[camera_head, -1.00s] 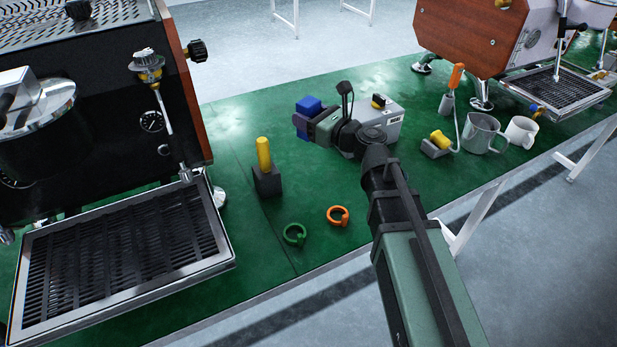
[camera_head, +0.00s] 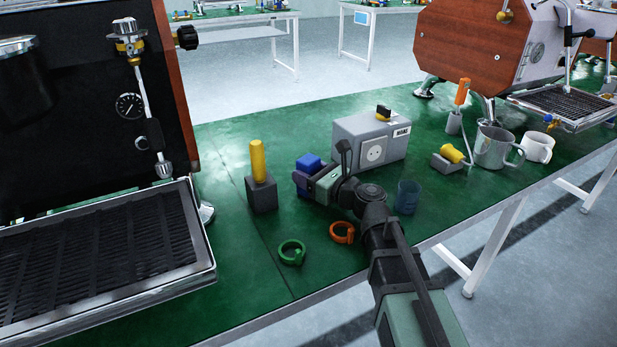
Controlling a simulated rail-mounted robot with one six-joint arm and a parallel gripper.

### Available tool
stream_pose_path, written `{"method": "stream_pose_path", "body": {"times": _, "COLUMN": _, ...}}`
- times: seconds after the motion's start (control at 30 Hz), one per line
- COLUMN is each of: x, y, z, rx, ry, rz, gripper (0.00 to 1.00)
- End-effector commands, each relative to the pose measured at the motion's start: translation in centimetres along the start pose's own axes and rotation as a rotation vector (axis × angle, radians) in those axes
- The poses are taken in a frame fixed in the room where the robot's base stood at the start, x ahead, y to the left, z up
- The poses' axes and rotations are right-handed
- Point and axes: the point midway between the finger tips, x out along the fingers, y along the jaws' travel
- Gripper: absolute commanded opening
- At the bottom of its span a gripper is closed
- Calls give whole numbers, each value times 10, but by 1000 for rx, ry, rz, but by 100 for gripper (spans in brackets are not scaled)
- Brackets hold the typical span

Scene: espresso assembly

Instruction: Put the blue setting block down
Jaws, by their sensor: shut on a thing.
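The blue setting block (camera_head: 309,164) shows just behind the fingers of my gripper (camera_head: 305,180). Its upper part is visible; the fingers hide its lower part. My gripper reaches in from the right, lying low over the green table, and is shut on the block. I cannot tell whether the underside of the block touches the table.
A yellow-handled tool in a dark block (camera_head: 262,195) stands left of my gripper. A green ring (camera_head: 291,253) and an orange ring (camera_head: 342,232) lie in front. A grey socket box (camera_head: 372,145) is behind right, a translucent cup (camera_head: 408,196) right. An espresso machine's drip tray (camera_head: 110,260) fills the left.

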Motion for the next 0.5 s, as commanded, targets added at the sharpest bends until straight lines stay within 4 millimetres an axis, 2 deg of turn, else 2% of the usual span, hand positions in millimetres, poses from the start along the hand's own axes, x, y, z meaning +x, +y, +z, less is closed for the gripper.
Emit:
{"method": "stream_pose_path", "body": {"times": 0.07, "x": 0, "y": 0, "z": -4, "rx": 0, "ry": 0, "rz": 0, "gripper": 26}}
{"method": "stream_pose_path", "body": {"times": 0.1, "x": 0, "y": 0, "z": -4, "rx": 0, "ry": 0, "rz": 0, "gripper": 55}}
{"method": "stream_pose_path", "body": {"times": 0.27, "x": 0, "y": 0, "z": -3, "rx": 0, "ry": 0, "rz": 0, "gripper": 78}}
{"method": "stream_pose_path", "body": {"times": 0.5, "x": 0, "y": 0, "z": -2, "rx": 0, "ry": 0, "rz": 0, "gripper": 78}}
